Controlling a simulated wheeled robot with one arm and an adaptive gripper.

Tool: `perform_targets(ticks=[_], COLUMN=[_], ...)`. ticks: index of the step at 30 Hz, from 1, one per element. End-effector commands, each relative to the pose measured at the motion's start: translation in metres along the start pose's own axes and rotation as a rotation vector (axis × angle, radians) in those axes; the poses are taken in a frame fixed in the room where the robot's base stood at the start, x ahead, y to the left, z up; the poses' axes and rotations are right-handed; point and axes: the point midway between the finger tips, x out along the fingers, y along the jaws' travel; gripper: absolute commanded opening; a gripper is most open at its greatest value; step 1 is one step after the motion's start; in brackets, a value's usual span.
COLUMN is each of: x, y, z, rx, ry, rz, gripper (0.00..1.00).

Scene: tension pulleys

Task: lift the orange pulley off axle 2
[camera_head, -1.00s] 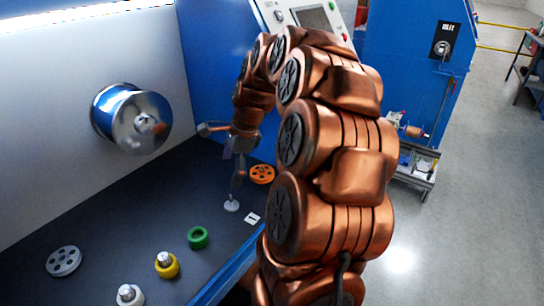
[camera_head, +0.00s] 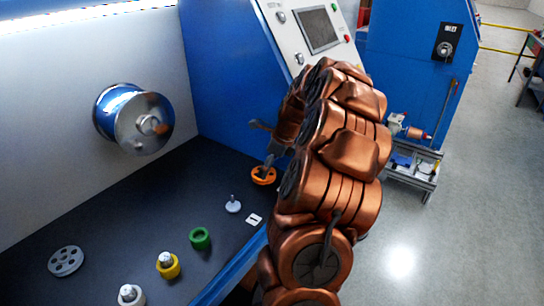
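The orange pulley (camera_head: 263,177) sits at the far right of the black deck, close to the blue cabinet wall. It is a low disc, and my gripper partly covers it. My gripper (camera_head: 267,167) points down over the pulley's middle, with its tip at or very near the pulley. The view is too small and dark to show whether the fingers are closed or touching it. I cannot see an axle through the orange pulley. A bare thin axle on a pale round base (camera_head: 233,206) stands to its left and nearer. I cannot read the axle numbers.
A green ring pulley (camera_head: 201,238), a yellow pulley (camera_head: 168,266) and a white pulley (camera_head: 130,295) stand in a row towards the front. A grey disc (camera_head: 66,261) lies at left. A white label (camera_head: 254,219) is near the deck edge. A metal drum (camera_head: 147,128) projects from the wall.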

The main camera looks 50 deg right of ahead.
Motion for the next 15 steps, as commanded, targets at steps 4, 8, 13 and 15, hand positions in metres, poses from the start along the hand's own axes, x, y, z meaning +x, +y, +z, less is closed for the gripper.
perform_targets(ticks=[4,8,13,15], x=[0.018,0.026,0.028,0.027], y=[0.000,0.000,0.000,0.000], z=[0.000,0.000,0.000,0.000], rx=[0.001,0.000,0.000,0.000], ry=[-0.001,-0.002,-0.002,-0.002], rz=[0.002,0.000,-0.001,-0.001], gripper=[1.00,1.00,1.00,1.00])
